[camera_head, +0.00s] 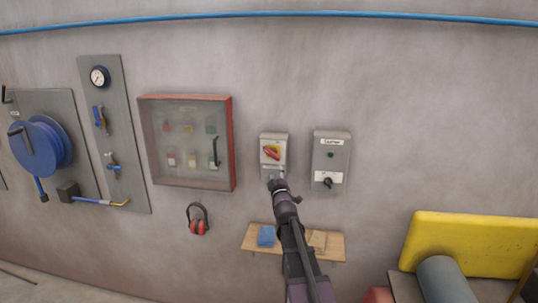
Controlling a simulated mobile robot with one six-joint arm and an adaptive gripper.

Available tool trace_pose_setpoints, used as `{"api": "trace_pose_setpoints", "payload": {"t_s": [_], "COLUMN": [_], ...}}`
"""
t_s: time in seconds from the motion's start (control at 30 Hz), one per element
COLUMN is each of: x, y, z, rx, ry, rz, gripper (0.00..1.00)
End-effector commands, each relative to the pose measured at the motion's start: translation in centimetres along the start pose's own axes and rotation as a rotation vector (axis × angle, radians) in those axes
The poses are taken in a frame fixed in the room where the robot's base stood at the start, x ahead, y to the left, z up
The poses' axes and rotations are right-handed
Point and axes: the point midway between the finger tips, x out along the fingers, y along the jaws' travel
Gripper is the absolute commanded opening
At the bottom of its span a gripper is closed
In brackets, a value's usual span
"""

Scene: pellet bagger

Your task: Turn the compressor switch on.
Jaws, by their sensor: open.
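Two grey switch boxes are on the wall right of centre. The left box (265,139) has a red rotary handle (271,153) on a yellow plate, with the handle turned at a slant. The right box (331,150) has a black knob (327,183) below a small dark round part. I cannot read the labels well enough to tell which box is the compressor's. My gripper (277,181) is in front of the lower edge of the left box, just below the red handle. It is open and hides part of the label there. I cannot tell whether it touches the box.
A red-framed glazed cabinet (234,145) hangs to the left. Red ear defenders (198,221) hang below it. A wooden shelf (336,240) with a blue block (266,236) sits under my arm. A yellow machine part (470,242) stands at the lower right.

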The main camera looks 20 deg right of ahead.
Motion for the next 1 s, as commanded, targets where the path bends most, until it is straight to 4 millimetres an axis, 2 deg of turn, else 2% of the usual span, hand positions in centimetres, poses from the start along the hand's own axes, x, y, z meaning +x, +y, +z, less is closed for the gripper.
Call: {"api": "trace_pose_setpoints", "payload": {"t_s": [0.7,1.0], "x": [10.3,12.7], "y": [0.0,-0.1], "z": [-0.1,-0.1], "rx": [0.0,0.0], "ry": [0.0,0.001], "rz": [-0.001,-0.001], "gripper": [0.63,0.63]}}
